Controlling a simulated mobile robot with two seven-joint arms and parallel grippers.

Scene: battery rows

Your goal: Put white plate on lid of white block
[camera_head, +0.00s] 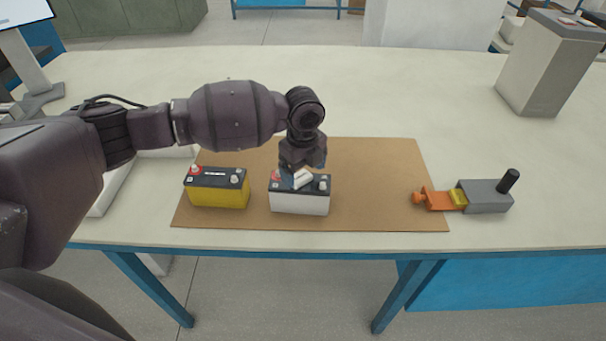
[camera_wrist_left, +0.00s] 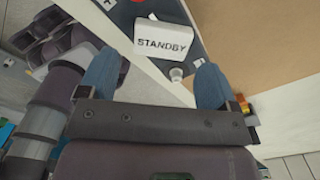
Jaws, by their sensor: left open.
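The white block (camera_head: 300,203) is a white battery with a dark lid, standing on a brown mat. The small white plate (camera_head: 303,178) is at its lid. In the left wrist view, the plate (camera_wrist_left: 163,43) reads "STANDBY" and appears to lie flat on the dark lid (camera_wrist_left: 200,57), turned at an angle to the lid's edges, near a grey terminal (camera_wrist_left: 176,74). My left gripper (camera_head: 302,166) is just above the plate and lid, pointing down. Its blue fingers (camera_wrist_left: 155,72) are open and apart, with the plate loose beyond them. My right gripper is out of view.
A yellow battery (camera_head: 217,193) stands left of the white one on the brown mat (camera_head: 375,185). A grey and orange tool (camera_head: 485,198) lies at the mat's right edge. A grey bin (camera_head: 548,65) stands at the back right. The table behind the mat is clear.

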